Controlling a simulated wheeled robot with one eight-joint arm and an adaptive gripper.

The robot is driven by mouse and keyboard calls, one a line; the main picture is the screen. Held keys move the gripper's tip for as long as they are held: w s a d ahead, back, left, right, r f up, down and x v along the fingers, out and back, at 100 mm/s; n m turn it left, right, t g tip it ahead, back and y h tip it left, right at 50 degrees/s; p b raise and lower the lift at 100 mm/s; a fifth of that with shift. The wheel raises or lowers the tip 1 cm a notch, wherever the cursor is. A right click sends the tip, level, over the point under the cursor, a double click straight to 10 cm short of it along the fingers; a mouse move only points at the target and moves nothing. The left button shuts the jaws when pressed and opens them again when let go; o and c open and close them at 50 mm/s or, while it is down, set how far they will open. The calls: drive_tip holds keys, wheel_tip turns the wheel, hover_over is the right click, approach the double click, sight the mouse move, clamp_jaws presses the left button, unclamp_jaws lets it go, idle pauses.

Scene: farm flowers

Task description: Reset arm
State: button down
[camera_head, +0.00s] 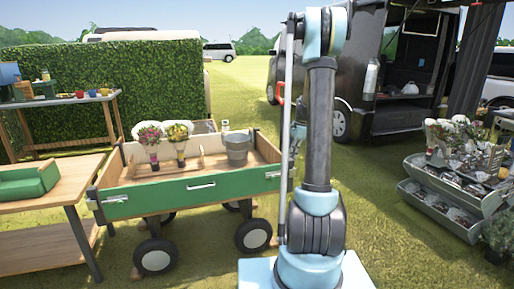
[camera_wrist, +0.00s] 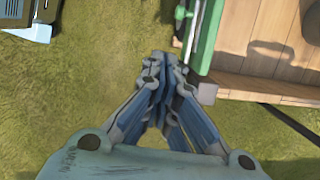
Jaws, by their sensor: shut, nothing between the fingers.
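My arm stands upright in the middle of the head view, on its pale blue base. My gripper (camera_wrist: 162,65) points away from the wrist camera, its fingers together with nothing between them. It is over grass, just left of the green-sided wooden cart (camera_wrist: 208,38) in the wrist view. In the head view the cart (camera_head: 190,197) stands left of my arm, and the gripper is mostly hidden behind the arm.
The cart carries two flower bunches (camera_head: 149,135) (camera_head: 179,132) and a grey bucket (camera_head: 237,148). A wooden table (camera_head: 80,185) with a green tray (camera_head: 28,182) stands at the left. A flower stand (camera_head: 440,205) is at the right, and a dark van (camera_head: 345,75) is behind. Grass between is open.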

drive_tip(key=s+a+r+n+h, duration=0.1)
drive_tip(key=s+a+r+n, duration=0.15)
drive_tip(key=s, duration=0.55)
drive_tip(key=s+a+r+n+t, duration=0.1)
drive_tip(key=s+a+r+n, duration=0.15)
drive_tip(key=s, duration=0.55)
drive_tip(key=s+a+r+n+h, duration=0.1)
drive_tip(key=s+a+r+n, duration=0.2)
drive_tip(key=s, duration=0.5)
drive_tip(key=s+f+n, duration=0.3)
drive_tip(key=s+n, duration=0.1)
drive_tip(key=s, duration=0.5)
drive_tip(key=s+f+n+t, duration=0.1)
drive_tip(key=s+f+n, duration=0.3)
drive_tip(key=s, duration=0.5)
drive_tip(key=shift+d+f+h, duration=0.15)
drive_tip(key=shift+f+h, duration=0.1)
drive_tip(key=shift+h, duration=0.05)
drive_tip(key=shift+w+f, duration=0.2)
drive_tip(key=shift+w, duration=0.25)
drive_tip(key=shift+s, duration=0.1)
